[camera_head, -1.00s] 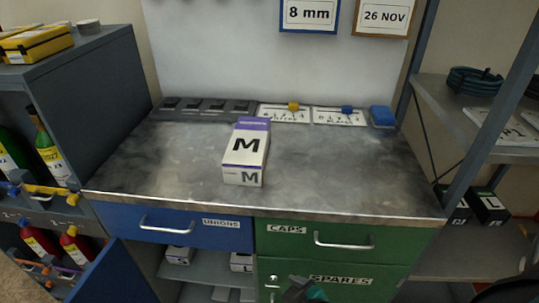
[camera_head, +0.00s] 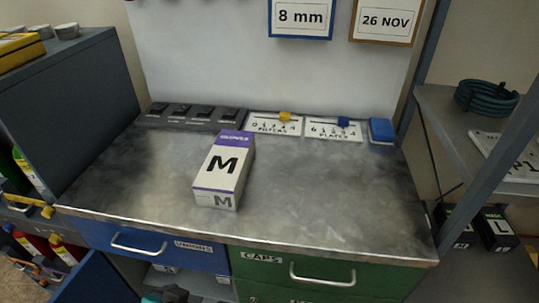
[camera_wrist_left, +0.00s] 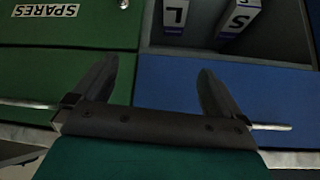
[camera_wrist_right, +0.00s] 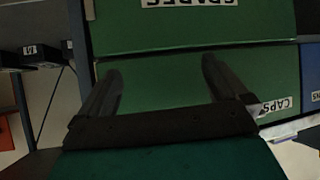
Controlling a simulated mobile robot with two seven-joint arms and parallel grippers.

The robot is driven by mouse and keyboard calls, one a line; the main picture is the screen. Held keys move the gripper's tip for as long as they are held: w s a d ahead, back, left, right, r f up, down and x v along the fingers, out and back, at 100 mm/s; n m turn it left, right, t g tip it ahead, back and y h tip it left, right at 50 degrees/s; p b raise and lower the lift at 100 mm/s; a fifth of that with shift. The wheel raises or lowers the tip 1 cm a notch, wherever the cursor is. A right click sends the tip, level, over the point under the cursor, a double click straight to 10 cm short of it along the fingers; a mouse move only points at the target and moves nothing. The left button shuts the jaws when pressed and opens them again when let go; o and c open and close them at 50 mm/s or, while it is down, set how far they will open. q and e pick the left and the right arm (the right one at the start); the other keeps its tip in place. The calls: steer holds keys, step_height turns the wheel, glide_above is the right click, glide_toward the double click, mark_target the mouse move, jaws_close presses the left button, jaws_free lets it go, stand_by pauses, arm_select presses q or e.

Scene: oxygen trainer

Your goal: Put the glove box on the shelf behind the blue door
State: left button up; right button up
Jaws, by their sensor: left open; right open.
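The glove box (camera_head: 221,178), white and purple with a large M, lies on the metal worktop (camera_head: 310,200), left of centre. The blue door (camera_head: 85,284) stands open at the lower left. The shelf space beside it, under the blue drawer (camera_head: 150,244), is mostly cut off in the head view. In the left wrist view, white boxes marked L (camera_wrist_left: 174,14) and S (camera_wrist_left: 238,18) sit in that space. My left gripper (camera_wrist_left: 155,85) is open and empty in front of the drawer fronts. My right gripper (camera_wrist_right: 160,75) is open and empty before the green drawers (camera_wrist_right: 190,75).
Scale cards (camera_head: 275,123), dark trays (camera_head: 195,116) and a blue block (camera_head: 381,130) line the worktop's back edge. A grey cabinet (camera_head: 85,110) stands at left. A rack post (camera_head: 478,165) and black boxes (camera_head: 494,229) are at right. The worktop's middle and right are clear.

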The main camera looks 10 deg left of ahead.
arm_select(q)
step_height(320, 180, up, 6)
steer(key=p, duration=0.1)
steer(key=n+t, duration=0.2)
steer(key=t, duration=0.4)
glide_toward(227, 154)
steer(key=shift+w+d+f+y+p, duration=0.15)
steer(key=shift+w+f+y+p, duration=0.05)
steer(key=shift+w+y+p, duration=0.25)
steer(key=shift+x, duration=3.1)
steer(key=shift+s+d+f, duration=0.1)
steer(key=shift+d+f, duration=0.05)
steer(key=shift+d, duration=0.05)
steer(key=c, duration=0.9)
steer(key=shift+c, duration=0.3)
